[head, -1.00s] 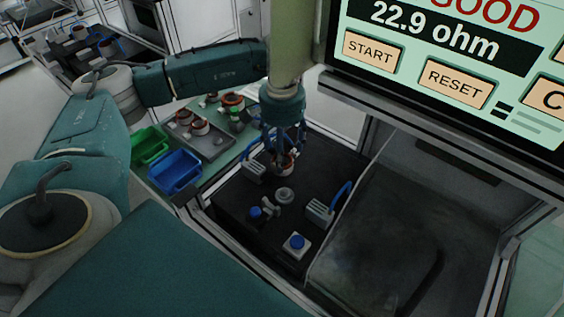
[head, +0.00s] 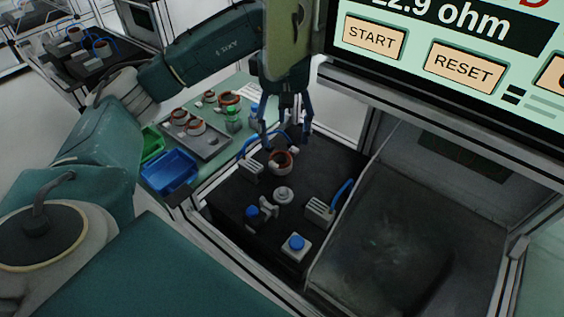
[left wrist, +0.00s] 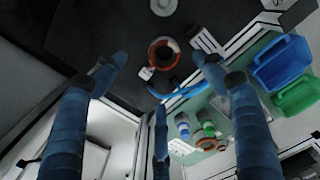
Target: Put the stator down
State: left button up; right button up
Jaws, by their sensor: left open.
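The stator (head: 283,168), a small ring with a copper-brown rim and a white block at its side, stands on the black test plate (head: 232,193) near its back edge. It also shows in the left wrist view (left wrist: 153,57), top centre, with its open bore facing the camera. My left gripper (head: 284,138) is above and slightly behind the stator with its blue fingers spread. In the left wrist view the fingertips (left wrist: 158,78) are apart, with nothing between them, and clear of the stator. My right gripper is in neither view.
Grey clamp blocks (head: 319,208) with blue cables, a round grey post (head: 283,194) and a blue button (head: 296,243) share the plate. A blue bin (head: 170,172), a green bin (head: 151,143) and a grey tray (head: 213,146) with more stators lie left. The screen (head: 450,60) hangs at upper right.

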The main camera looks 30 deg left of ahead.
pick_arm(q)
jog(key=n, duration=0.8)
send_over(282, 159)
jog(key=s+d, duration=0.2)
notch_tip(282, 159, down, 6)
jog(key=shift+w+a+f, duration=0.1)
jog(key=shift+a, duration=0.05)
jog(key=f+p, duration=0.1)
jog(key=f, duration=0.2)
jog(key=f+p, duration=0.1)
jog(key=shift+a+f+p, duration=0.3)
jog(key=shift+a+f, duration=0.05)
jog(key=shift+f, duration=0.3)
jog(key=c, duration=1.7)
jog(key=shift+r, duration=0.35)
notch_tip(282, 159, up, 9)
jog(key=b, duration=0.2)
jog(key=shift+r+b, duration=0.2)
jog(key=shift+b, duration=0.15)
